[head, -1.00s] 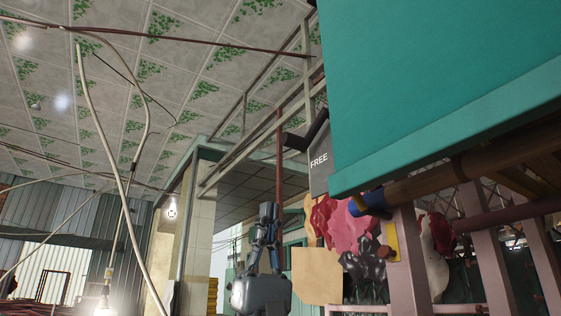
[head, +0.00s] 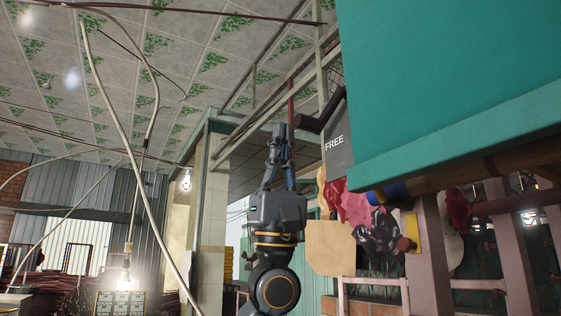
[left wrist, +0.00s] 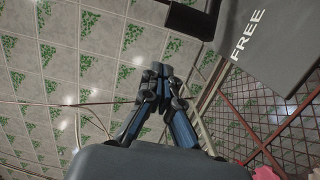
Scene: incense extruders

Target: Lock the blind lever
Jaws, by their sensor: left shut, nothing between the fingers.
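The blind lever is a dark bar (head: 322,112) slanting out from a grey plate (head: 338,150) marked "FREE", left of a large teal panel. In the left wrist view the plate (left wrist: 262,45) is at the upper right, and the dark lever (left wrist: 190,18) sticks out from its left side at the top. My left gripper (head: 280,130) points up, with its fingers together and empty, just left of the lever in the picture. It also shows in the left wrist view (left wrist: 168,75), below the lever and apart from it. My right gripper is not in view.
The teal panel (head: 455,80) fills the upper right. Below it are a brown roller (head: 440,182), pink posts (head: 433,250) and hanging red and tan pieces. A pale cable (head: 118,130) hangs at the left. The space left of my gripper looks open.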

